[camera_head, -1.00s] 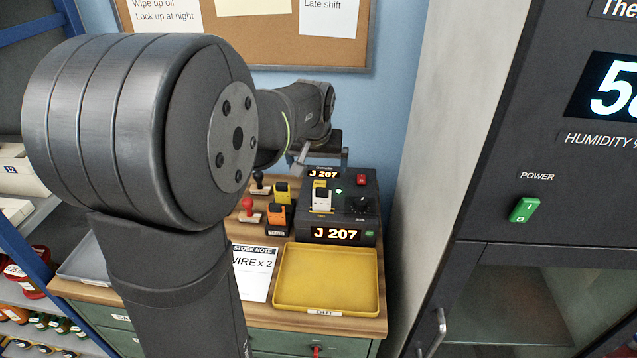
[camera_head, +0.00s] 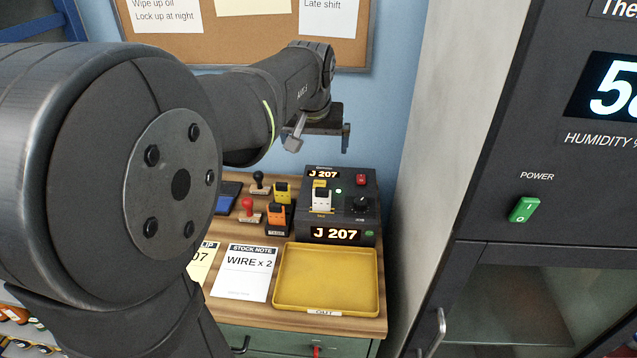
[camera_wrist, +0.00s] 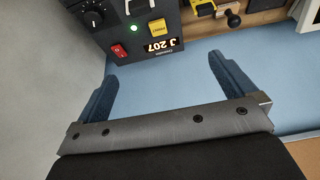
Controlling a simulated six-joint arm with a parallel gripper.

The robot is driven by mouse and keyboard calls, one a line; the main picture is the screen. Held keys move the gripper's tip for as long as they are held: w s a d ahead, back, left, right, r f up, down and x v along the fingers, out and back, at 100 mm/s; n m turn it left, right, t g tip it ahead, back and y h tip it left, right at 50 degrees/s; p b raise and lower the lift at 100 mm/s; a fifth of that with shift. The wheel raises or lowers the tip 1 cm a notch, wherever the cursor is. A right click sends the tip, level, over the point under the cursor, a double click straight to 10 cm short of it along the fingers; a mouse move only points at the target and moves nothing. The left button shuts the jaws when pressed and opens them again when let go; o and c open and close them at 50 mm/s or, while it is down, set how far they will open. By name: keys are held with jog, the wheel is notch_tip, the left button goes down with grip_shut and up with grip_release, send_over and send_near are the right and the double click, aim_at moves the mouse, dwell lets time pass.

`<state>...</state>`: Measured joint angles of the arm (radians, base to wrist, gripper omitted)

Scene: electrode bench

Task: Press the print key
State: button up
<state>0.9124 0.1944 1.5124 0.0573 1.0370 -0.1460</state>
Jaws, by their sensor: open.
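The print key is a yellow key (camera_wrist: 157,27) on the top of a dark machine (camera_wrist: 120,40). In the head view the key (camera_head: 320,183) shows only small, just behind a white part. Beside it in the wrist view are a lit J 207 display (camera_wrist: 160,48), a green lamp (camera_wrist: 134,29) and a red switch (camera_wrist: 119,51). My gripper (camera_head: 320,138) is above and behind the machine, open and empty. In the wrist view its blue fingers (camera_wrist: 162,75) are wide apart, and the key lies beyond their tips, clear of them.
A yellow tray (camera_head: 327,310) lies in front of the machine. A stock note (camera_head: 245,272) lies left of the tray. Stamps, one with a red knob (camera_head: 248,207), stand left of the machine. A tall dark cabinet (camera_head: 490,210) stands at the right.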

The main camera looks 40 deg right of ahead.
jog(key=shift+v, duration=1.05)
